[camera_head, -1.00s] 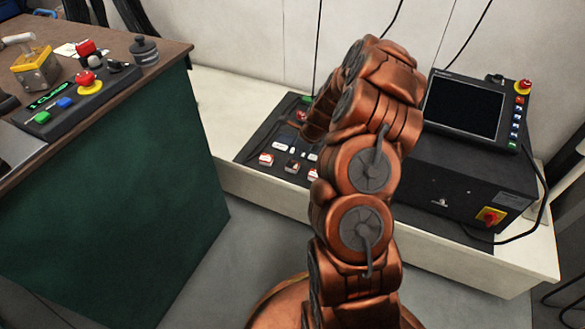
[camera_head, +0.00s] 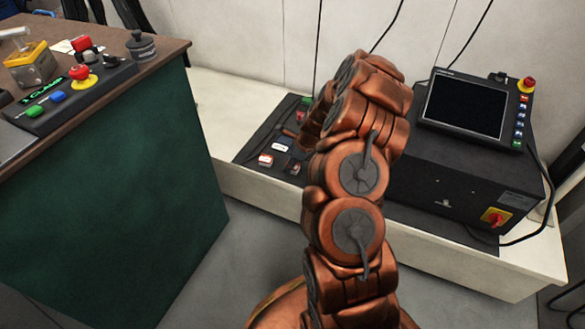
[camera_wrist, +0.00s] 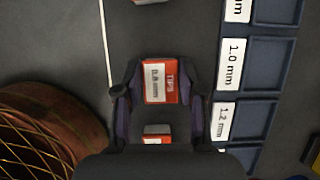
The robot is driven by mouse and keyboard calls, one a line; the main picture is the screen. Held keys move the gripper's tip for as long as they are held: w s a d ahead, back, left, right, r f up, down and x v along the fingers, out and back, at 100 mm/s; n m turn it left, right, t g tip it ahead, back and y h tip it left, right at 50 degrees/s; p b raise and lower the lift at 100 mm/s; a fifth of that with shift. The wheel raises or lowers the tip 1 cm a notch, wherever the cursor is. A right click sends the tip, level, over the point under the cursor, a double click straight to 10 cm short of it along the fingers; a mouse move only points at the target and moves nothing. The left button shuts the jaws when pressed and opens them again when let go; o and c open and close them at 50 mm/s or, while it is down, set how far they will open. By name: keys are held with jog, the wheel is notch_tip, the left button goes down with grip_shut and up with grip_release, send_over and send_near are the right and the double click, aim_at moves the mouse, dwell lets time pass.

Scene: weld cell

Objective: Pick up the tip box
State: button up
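A small red-and-white tip box (camera_wrist: 160,81) marked "TIPS", with a size that looks like 0.8 mm, lies on the dark mat in the wrist view. My gripper (camera_wrist: 160,93) is open, its two fingers to the left and right of this box with a narrow gap on each side. A second red-and-white box (camera_wrist: 157,130) shows lower between the fingers, partly covered by the gripper body. In the head view my arm hides the gripper; a red-and-white box (camera_head: 265,160) and a darker one (camera_head: 293,167) show left of it.
A blue tray (camera_wrist: 273,50) with compartments labelled 1.0 mm and 1.2 mm is right of the gripper in the wrist view. A black controller box (camera_head: 450,180) with a screen (camera_head: 464,106) stands right of my arm. A green-sided workbench (camera_head: 110,210) is at left.

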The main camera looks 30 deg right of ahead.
grip_shut()
notch_tip(320, 180, up, 4)
jog(key=shift+f+p, duration=0.15)
jog(key=shift+p, duration=0.9)
jog(key=shift+s, duration=0.3)
jog(key=s+a+r+p, duration=0.1)
jog(key=s+a+p, duration=0.3)
jog(key=s, duration=1.1)
jog(key=shift+r, duration=0.15)
jog(key=shift+w+d, duration=0.15)
